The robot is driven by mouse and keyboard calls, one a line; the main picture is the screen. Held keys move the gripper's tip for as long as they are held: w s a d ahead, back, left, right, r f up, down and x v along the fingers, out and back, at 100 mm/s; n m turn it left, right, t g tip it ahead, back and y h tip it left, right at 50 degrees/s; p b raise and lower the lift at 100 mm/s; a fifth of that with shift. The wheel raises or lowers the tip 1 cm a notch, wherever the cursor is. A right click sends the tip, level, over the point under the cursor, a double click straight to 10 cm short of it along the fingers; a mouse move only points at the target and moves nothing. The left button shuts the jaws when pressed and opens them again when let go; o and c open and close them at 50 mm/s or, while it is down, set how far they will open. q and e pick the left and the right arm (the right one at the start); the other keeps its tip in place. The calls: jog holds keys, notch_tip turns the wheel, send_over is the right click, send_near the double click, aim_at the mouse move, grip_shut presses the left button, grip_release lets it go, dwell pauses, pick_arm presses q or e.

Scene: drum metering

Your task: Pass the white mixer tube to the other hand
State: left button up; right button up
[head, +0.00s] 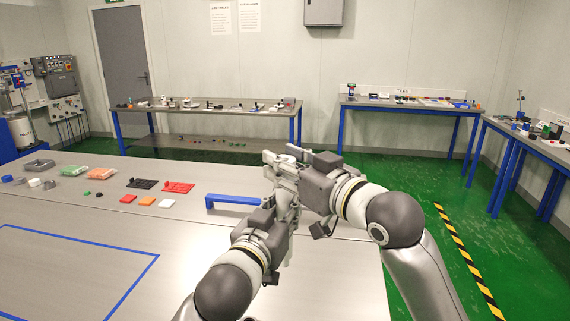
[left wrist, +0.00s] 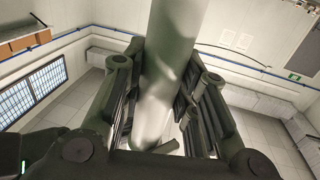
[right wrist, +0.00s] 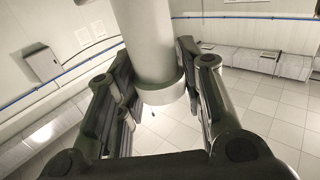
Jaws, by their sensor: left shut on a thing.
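The white mixer tube (left wrist: 165,60) stands between the fingers of my left gripper (left wrist: 158,110), which is shut on it. In the right wrist view the same tube (right wrist: 150,45) reaches down between the fingers of my right gripper (right wrist: 155,90), its collared end showing. The right fingers stand on both sides of the tube and look apart, open around it; exact contact is hard to tell. In the head view my left gripper (head: 285,190) and right gripper (head: 280,162) meet above the table's far right part, and the tube cannot be made out clearly between them.
The metal table (head: 200,240) holds a blue bracket (head: 234,200) left of the grippers. Red and black trays (head: 178,187), coloured blocks and grey bins (head: 38,165) lie farther left. Blue-legged benches (head: 205,108) stand along the back wall. The table's front middle is clear.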

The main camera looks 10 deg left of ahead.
jog(key=c, duration=0.4)
pick_arm(q)
jog(key=o, duration=1.2)
jog(key=shift+c, duration=0.2)
pick_arm(e)
jog(key=shift+c, duration=0.2)
